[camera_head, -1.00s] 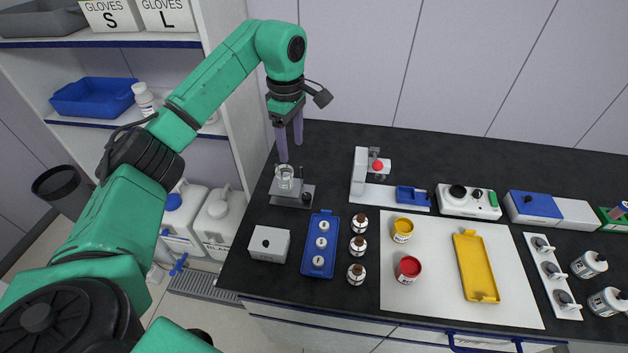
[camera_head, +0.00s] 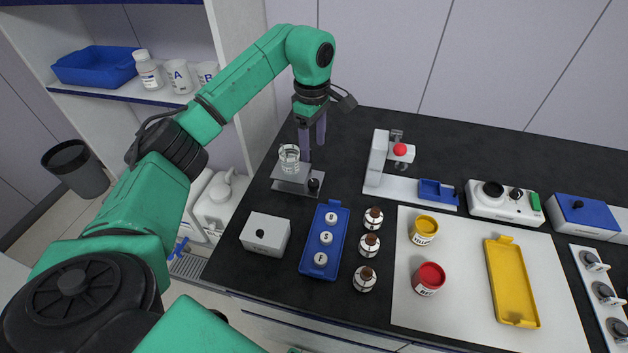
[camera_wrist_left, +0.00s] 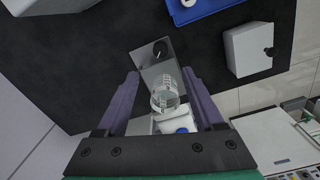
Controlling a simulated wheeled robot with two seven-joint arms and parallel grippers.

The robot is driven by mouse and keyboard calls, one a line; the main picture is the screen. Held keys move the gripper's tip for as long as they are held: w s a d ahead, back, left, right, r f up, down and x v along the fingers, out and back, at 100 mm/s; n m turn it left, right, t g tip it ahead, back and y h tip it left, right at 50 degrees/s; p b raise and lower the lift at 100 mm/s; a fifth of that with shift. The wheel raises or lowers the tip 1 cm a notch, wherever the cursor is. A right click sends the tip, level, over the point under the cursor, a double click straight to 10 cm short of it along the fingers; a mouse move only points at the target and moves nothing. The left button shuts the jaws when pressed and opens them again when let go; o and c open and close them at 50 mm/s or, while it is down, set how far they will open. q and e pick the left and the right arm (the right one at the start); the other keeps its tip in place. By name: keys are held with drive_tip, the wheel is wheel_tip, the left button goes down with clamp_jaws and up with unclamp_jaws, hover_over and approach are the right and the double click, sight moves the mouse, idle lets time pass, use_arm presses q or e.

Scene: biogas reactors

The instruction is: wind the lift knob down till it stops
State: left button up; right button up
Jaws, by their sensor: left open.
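The lift stand (camera_head: 291,183) is a small grey metal stand at the left end of the bench. A black lift knob (camera_head: 314,184) sits at its right end; it also shows in the left wrist view (camera_wrist_left: 160,48). A clear glass beaker (camera_head: 289,155) stands on the lift, also seen in the left wrist view (camera_wrist_left: 165,95). My left gripper (camera_head: 313,147) is open, pointing down, with its purple fingers just behind and right of the beaker and above the knob. In the left wrist view its fingers (camera_wrist_left: 160,75) flank the stand; neither visibly touches the knob. My right gripper is out of view.
A white device with a red ball (camera_head: 400,150) stands right of the gripper. A grey box (camera_head: 265,234), a blue tray (camera_head: 327,240) and several brown-capped bottles (camera_head: 369,245) are in front. The shelf unit (camera_head: 238,80) rises at the left. Black bench top between them is clear.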

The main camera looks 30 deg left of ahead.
sight(313, 182)
use_arm(q)
wheel_tip(313, 182, down, 12)
drive_tip(key=shift+f+p, duration=0.2)
drive_tip(key=shift+p, duration=1.05)
clamp_jaws()
